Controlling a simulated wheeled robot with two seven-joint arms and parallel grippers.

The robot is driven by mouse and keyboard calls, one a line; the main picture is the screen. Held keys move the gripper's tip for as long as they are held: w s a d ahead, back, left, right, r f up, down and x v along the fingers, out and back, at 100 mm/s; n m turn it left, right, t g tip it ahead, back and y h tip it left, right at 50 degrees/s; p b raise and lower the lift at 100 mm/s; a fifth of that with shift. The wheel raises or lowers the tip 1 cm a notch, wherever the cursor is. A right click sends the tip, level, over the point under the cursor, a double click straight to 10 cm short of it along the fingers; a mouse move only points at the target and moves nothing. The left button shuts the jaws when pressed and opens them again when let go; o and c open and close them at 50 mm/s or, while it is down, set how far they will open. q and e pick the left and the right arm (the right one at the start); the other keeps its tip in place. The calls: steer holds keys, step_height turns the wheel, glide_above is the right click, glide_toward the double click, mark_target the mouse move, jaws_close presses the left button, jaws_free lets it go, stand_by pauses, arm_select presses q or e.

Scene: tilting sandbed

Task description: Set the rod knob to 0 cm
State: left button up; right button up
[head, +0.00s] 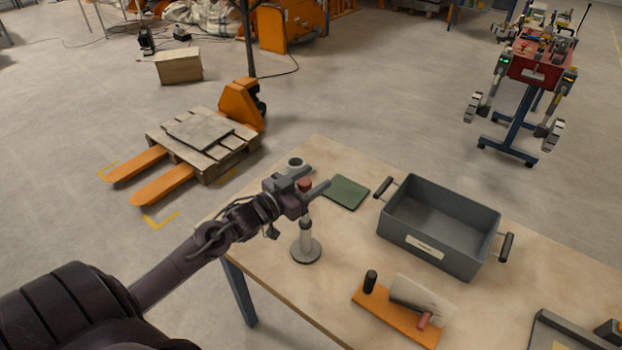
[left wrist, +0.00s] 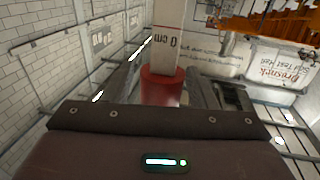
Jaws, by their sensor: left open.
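A slim upright rod (head: 306,232) stands on a round grey base near the table's left edge. Its red knob (head: 305,184) is near the top. My left gripper (head: 317,178) is open, with its fingers on either side of the knob. In the left wrist view the red knob (left wrist: 161,88) sits between the two fingers, with a visible gap on at least the right side. A pale post marked "0 cm" (left wrist: 166,42) shows just beyond the knob, upside down in that view. Contact with the knob cannot be told. My right gripper is not in view.
The wooden table (head: 345,262) also bears a grey ring-shaped piece (head: 296,164), a green pad (head: 346,192), a grey handled bin (head: 425,252) and an orange board (head: 385,322) with tools. A pallet truck (head: 240,104) stands on the floor beyond.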

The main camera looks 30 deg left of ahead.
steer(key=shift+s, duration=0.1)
